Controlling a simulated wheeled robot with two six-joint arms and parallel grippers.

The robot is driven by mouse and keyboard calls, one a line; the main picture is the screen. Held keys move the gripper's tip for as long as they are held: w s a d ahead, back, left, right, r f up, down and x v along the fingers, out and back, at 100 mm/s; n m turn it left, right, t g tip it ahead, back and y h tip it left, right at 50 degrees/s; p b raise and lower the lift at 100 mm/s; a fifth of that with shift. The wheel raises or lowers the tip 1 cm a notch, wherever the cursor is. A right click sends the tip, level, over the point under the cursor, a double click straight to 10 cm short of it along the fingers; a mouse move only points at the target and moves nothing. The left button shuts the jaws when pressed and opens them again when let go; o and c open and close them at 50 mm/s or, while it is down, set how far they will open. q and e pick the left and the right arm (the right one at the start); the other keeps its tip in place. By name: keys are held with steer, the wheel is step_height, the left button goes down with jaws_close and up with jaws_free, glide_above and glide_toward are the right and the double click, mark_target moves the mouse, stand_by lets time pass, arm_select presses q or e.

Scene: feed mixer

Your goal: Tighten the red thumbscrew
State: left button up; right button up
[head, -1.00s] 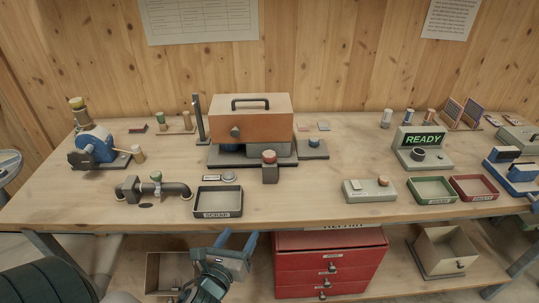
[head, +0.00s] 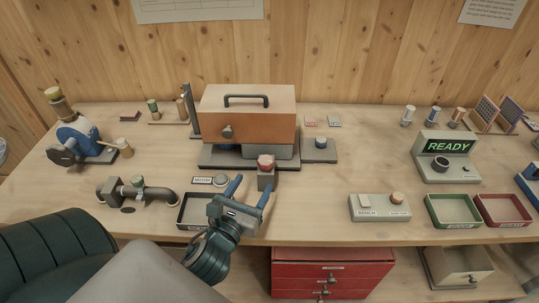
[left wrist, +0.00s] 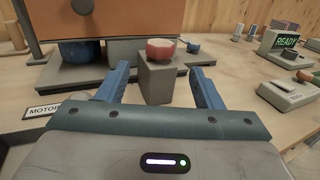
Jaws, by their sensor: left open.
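The red thumbscrew (head: 266,161) sits on top of a small grey block (head: 266,181) in front of the orange-brown mixer housing (head: 246,116). In the left wrist view the red thumbscrew (left wrist: 160,50) is upright on its block, ahead of my jaws and between their lines. My left gripper (head: 252,185) is open and empty, in front of the block, with its blue fingers pointing toward it. The fingertips (left wrist: 162,77) show on either side of the block in the left wrist view; I cannot tell how close they are. My right gripper is not in view.
A dark tray (head: 183,222) is partly hidden behind my left gripper. A pipe fitting (head: 138,192) lies at left. The table between gripper and switch box is clear.

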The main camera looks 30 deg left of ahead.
mark_target(262, 168)
arm_select(q)
steer(key=shift+w+a+r, duration=0.1)
steer(key=shift+w+r, duration=0.2)
steer(key=shift+w, duration=0.2)
steer(key=w, duration=0.2)
steer(key=w+a+p, duration=0.1)
steer(key=w, duration=0.2)
steer(key=w+p, duration=0.1)
steer(key=w, duration=0.2)
steer(key=shift+a+f, duration=0.2)
steer(key=shift+a, duration=0.05)
